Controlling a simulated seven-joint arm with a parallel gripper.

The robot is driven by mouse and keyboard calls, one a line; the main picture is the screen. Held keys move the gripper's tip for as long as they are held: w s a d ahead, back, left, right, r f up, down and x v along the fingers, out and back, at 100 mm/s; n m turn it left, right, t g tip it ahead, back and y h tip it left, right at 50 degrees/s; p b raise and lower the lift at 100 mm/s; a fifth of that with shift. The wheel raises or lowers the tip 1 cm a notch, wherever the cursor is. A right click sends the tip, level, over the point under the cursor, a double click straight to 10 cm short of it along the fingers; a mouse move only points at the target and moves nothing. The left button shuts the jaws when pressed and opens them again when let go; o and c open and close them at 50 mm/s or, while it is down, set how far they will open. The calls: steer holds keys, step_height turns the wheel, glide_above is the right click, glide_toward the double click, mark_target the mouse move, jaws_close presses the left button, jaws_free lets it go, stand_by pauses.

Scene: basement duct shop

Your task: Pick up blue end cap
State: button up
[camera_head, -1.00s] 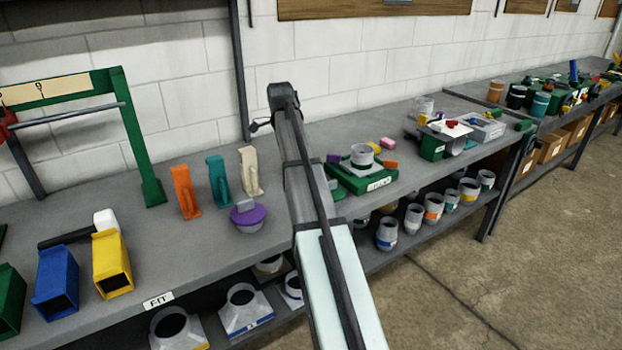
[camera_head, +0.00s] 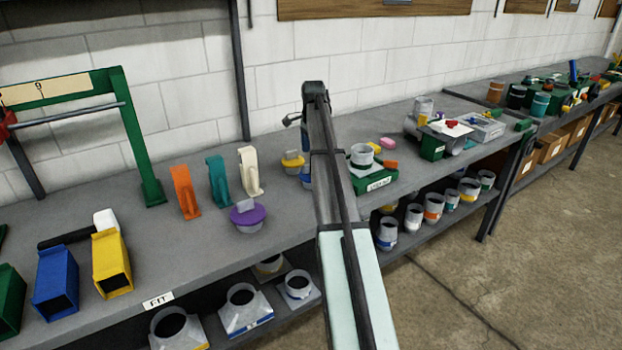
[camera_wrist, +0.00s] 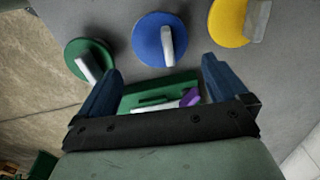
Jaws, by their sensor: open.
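The blue end cap (camera_wrist: 148,44) is a round blue disc with a grey upright tab, lying on the grey bench in the wrist view. In the head view a sliver of blue (camera_head: 306,178) beside my arm appears to be it, mostly hidden. My gripper (camera_wrist: 160,66) is open and empty, with dark blue fingers. The cap lies ahead of the fingertips, between their lines, apart from them in the picture.
A green end cap (camera_wrist: 96,52) lies left of the blue one and a yellow end cap (camera_wrist: 228,24) right. A green tray (camera_wrist: 180,80) with a purple piece (camera_wrist: 190,97) shows between the fingers. A purple cap (camera_head: 250,217) sits on the bench, left of my arm.

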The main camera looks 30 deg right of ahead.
steer(key=shift+w+a+f, duration=0.1)
steer(key=shift+a+f, duration=0.1)
steer(key=shift+f, duration=1.55)
steer(key=shift+a+f, duration=0.15)
steer(key=shift+f, duration=1.55)
steer(key=shift+c, duration=0.5)
steer(key=c, duration=0.7)
steer(key=shift+o, duration=0.2)
steer(key=shift+r, duration=0.1)
step_height(320, 180, up, 10)
steer(key=s+d+r, duration=0.2)
steer(key=d, duration=0.7)
steer(key=s+d+r, duration=0.3)
steer(key=d, duration=0.7)
steer(key=shift+w+f, duration=0.1)
steer(key=shift+f, duration=2.9)
